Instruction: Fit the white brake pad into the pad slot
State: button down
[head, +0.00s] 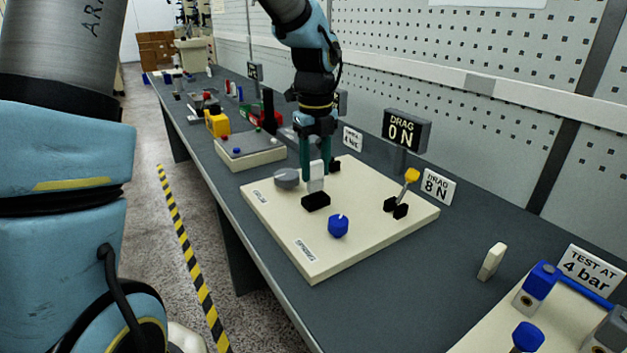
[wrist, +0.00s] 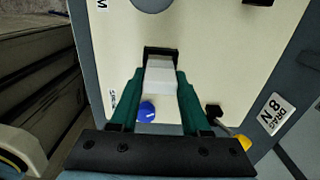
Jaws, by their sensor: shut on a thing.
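The white brake pad (head: 316,184) is upright between the green fingers of my gripper (head: 314,176), which is shut on it. The pad also shows between the fingertips in the wrist view (wrist: 160,78). The black pad slot (head: 316,202) sits on the cream board (head: 285,235) directly below the pad. In the wrist view the slot (wrist: 161,51) shows at the pad's far end. The pad's lower end meets the slot's top edge in the picture; I cannot tell whether it is inside.
On the board are a grey disc (head: 286,178), a blue knob (head: 338,226) and a yellow-tipped lever (head: 411,176). A display (head: 406,130) reading "DRAG 0 N" stands behind. A cream block (head: 491,261) stands on the grey bench to the right.

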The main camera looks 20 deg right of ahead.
aim_at(316, 190)
jog(key=shift+f, duration=1.85)
jog(key=shift+f, duration=0.15)
jog(key=shift+c, duration=1.8)
grip_release()
notch_tip(316, 190, up, 12)
jog(key=shift+r+b, duration=0.2)
jog(key=shift+b, duration=0.1)
jog(key=s+a+f+n, duration=0.1)
jog(key=a+f+n, duration=0.2)
jog(key=a+n, duration=0.7)
jog(key=s+a+f+n+t, duration=0.1)
jog(key=a+f+n, duration=0.3)
jog(key=a+n, duration=0.6)
jog(key=s+a+f+n, duration=0.2)
jog(key=a+f+n, duration=0.2)
jog(key=a+n, duration=0.6)
jog(key=n, duration=0.2)
jog(key=shift+n+t, duration=0.3)
